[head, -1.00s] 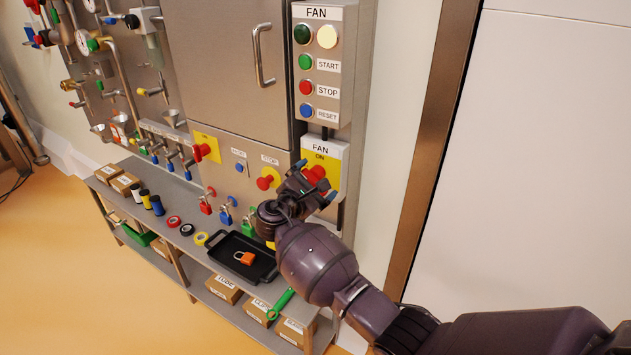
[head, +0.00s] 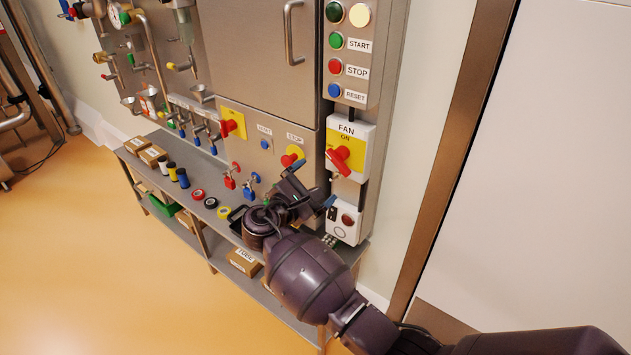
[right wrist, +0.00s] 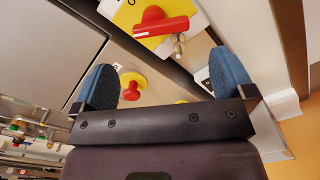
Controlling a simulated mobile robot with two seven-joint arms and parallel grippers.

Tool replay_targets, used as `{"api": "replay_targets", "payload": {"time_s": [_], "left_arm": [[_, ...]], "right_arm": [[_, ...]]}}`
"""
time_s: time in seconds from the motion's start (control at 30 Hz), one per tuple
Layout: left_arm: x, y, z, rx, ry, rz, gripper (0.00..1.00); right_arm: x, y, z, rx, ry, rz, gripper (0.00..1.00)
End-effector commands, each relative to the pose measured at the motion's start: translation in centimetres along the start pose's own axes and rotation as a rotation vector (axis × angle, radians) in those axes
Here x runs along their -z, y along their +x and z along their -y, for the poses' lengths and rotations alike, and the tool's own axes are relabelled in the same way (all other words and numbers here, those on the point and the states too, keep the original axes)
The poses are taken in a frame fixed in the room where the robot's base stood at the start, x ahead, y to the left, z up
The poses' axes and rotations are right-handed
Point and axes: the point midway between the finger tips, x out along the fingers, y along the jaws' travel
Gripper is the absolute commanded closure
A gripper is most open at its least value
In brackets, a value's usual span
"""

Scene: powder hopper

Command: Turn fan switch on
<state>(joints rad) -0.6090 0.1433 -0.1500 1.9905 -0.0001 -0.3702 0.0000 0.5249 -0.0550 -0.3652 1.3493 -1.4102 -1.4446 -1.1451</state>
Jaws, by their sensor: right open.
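The fan switch (head: 340,160) is a red rotary handle on a yellow plate, in a white box labelled FAN with ON above the handle. Its handle sits slanted, not pointing straight up at ON. In the right wrist view the fan switch (right wrist: 160,27) is ahead of the fingers, near the top edge. My right gripper (head: 313,183) is open and empty, below and left of the switch and apart from it. Its two blue-padded fingers are spread in the right wrist view (right wrist: 163,80). My left gripper is not in view.
A panel with START, STOP and RESET buttons (head: 350,60) is above the switch. A white box with a red button (head: 348,218) is below it. A red STOP knob (head: 291,157) is left of my gripper. A shelf (head: 190,215) with tapes and boxes runs below.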

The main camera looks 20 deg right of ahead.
Motion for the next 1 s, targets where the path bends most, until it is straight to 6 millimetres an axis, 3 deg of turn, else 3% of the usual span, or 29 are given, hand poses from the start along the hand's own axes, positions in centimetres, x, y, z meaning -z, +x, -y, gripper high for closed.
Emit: {"api": "replay_targets", "payload": {"time_s": [0.13, 0.33, 0.53, 0.67, 1.0], "left_arm": [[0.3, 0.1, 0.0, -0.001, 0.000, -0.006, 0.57], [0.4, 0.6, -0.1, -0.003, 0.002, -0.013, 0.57], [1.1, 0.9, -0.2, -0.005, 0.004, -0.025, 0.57], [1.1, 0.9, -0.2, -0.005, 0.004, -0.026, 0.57], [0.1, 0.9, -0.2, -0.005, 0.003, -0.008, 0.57]], "right_arm": [[-0.1, 0.1, -0.2, -0.002, 0.002, 0.002, 0.00], [-0.3, 0.7, -2.5, -0.095, -0.013, 0.039, 0.00], [1.5, 0.2, -0.7, -0.042, -0.018, 0.006, 0.00], [1.6, 0.5, 0.0, 0.000, -0.001, 0.000, 0.00], [1.7, 5.3, 0.1, 0.001, -0.002, 0.002, 0.00]]}}
